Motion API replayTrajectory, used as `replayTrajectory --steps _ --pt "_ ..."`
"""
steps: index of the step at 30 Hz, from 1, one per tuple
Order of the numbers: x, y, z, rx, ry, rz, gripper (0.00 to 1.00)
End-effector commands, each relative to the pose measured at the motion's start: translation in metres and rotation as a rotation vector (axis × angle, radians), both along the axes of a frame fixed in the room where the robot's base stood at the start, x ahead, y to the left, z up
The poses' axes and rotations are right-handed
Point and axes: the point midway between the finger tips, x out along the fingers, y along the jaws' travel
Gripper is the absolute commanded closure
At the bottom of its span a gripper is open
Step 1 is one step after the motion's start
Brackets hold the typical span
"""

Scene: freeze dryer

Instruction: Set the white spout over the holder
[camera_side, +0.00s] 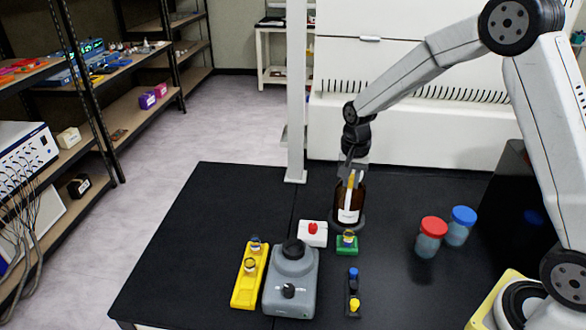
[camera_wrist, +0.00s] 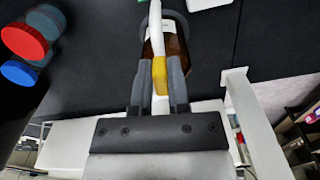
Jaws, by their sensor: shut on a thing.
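My gripper (camera_side: 352,173) points down at the brown bottle (camera_side: 345,198) near the middle of the table. In the wrist view my gripper (camera_wrist: 160,68) is shut on the yellow part of the white spout (camera_wrist: 155,28), which lies between the fingers. The spout (camera_side: 351,196) is slim and near upright, in front of the bottle in the side view. I cannot tell whether it touches the bottle (camera_wrist: 176,48). A dark round holder (camera_side: 357,226) surrounds the bottle's foot; its ring (camera_wrist: 184,24) shows partly in the wrist view.
In front stand a white box with a red button (camera_side: 314,236), a green block (camera_side: 346,247), a grey device (camera_side: 292,280), a yellow rack (camera_side: 247,285) and a small dark rack (camera_side: 352,290). Red-lidded (camera_side: 430,240) and blue-lidded (camera_side: 460,226) jars stand right. A white post (camera_side: 296,100) rises behind.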

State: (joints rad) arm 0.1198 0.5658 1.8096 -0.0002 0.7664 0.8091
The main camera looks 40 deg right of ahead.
Motion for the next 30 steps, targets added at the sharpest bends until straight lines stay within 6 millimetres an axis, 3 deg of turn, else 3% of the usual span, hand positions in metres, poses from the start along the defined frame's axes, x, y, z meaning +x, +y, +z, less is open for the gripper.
replayTrajectory --steps 9,24,25,27,30 --pt "-0.0067 -0.0072 0.0013 -0.001 -0.003 0.137 1.00" --pt "-0.0079 -0.0086 0.0011 -0.002 -0.003 0.160 1.00" --pt "-0.0078 -0.0087 0.0011 -0.002 -0.003 0.160 0.70" --pt "-0.0079 -0.0085 0.0010 -0.002 -0.003 0.160 0.48" --pt "-0.0081 -0.0083 0.0007 -0.001 -0.002 0.159 0.44"
